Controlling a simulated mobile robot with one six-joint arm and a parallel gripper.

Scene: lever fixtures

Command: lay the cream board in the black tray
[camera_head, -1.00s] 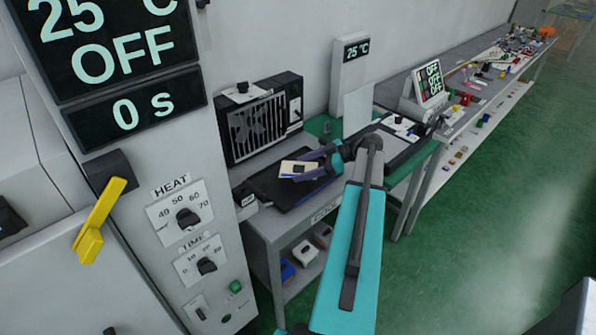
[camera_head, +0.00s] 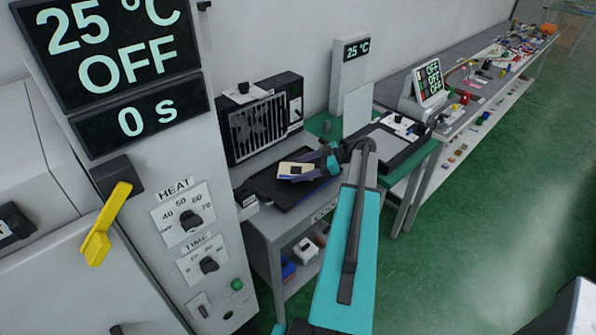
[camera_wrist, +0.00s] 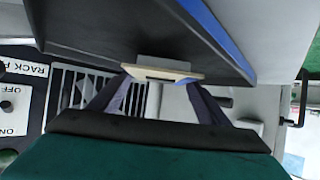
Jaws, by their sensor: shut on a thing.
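The cream board (camera_head: 293,169), a small flat plate with a dark patch on it, is held by my gripper (camera_head: 312,168). It appears just above the black tray (camera_head: 268,194) on the grey bench; contact with the tray cannot be made out. In the wrist view, the board (camera_wrist: 160,71) sits edge-on between the fingertips of my gripper (camera_wrist: 160,78), close against the dark tray (camera_wrist: 95,32). Part of the tray is hidden behind the board and gripper.
A fan box with a grille (camera_head: 258,127) stands right behind the tray. A large cabinet with a yellow lever (camera_head: 107,222) is at the left. A white panel (camera_head: 357,110) stands upright to the right, near another dark tray with white paper (camera_head: 385,143).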

